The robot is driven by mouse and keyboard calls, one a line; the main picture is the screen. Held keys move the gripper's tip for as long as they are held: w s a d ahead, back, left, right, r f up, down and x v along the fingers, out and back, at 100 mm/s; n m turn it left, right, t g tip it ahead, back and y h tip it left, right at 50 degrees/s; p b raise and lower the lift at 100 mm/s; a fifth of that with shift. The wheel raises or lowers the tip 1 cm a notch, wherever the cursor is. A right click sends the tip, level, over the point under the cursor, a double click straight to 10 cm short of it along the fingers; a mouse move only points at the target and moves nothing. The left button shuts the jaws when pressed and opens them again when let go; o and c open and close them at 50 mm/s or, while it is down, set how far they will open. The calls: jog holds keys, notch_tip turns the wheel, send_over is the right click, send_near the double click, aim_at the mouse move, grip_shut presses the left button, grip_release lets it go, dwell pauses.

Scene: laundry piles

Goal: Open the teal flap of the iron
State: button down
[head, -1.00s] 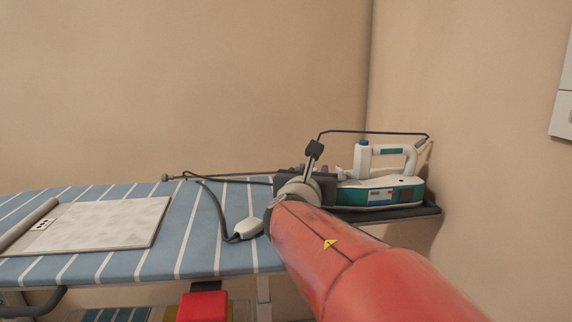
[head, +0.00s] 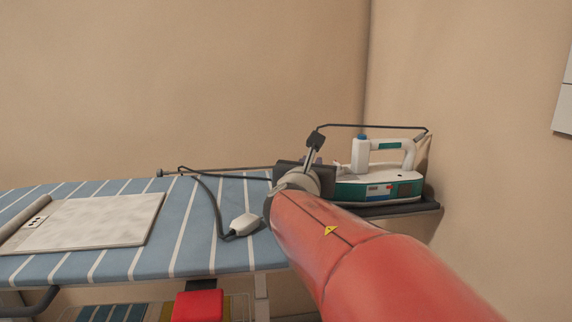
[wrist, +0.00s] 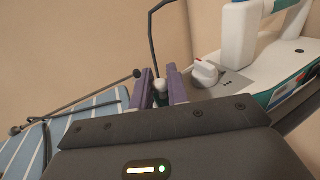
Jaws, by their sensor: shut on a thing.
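The iron (head: 378,187) is white and teal with a blue cap and stands on a dark rest at the right end of the ironing board. Its white handle and dial (wrist: 205,73) show at the right of the wrist view. My gripper (wrist: 162,88) is at the iron's front end, left of the dial. In the head view my arm and gripper body hide the iron's front end.
The blue striped ironing board (head: 190,235) extends left, with a pale pad (head: 95,222) on it. A dark cord with a white plug piece (head: 244,224) lies on the board. A thin dark rod (head: 370,126) arches above the iron. The wall corner is close behind and right.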

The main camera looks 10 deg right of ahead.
jog(key=m, duration=0.1)
jog(key=m+g, duration=0.1)
jog(key=m, duration=0.1)
jog(key=d+m+y, duration=0.1)
jog(key=shift+r+g, duration=0.4)
jog(key=shift+d+m+g+y, duration=0.15)
jog(key=shift+d+m+y, duration=0.2)
jog(key=shift+m, duration=0.4)
jog(key=shift+d+m+g+y, duration=0.2)
jog(key=shift+m+y, duration=0.25)
jog(key=shift+m, duration=0.35)
jog(key=shift+d+m+g+y, duration=0.15)
jog(key=shift+d+m+y, duration=0.2)
jog(key=shift+m, duration=0.4)
jog(key=c, duration=1.5)
grip_release()
jog(key=shift+o, duration=0.2)
jog(key=shift+f, duration=0.15)
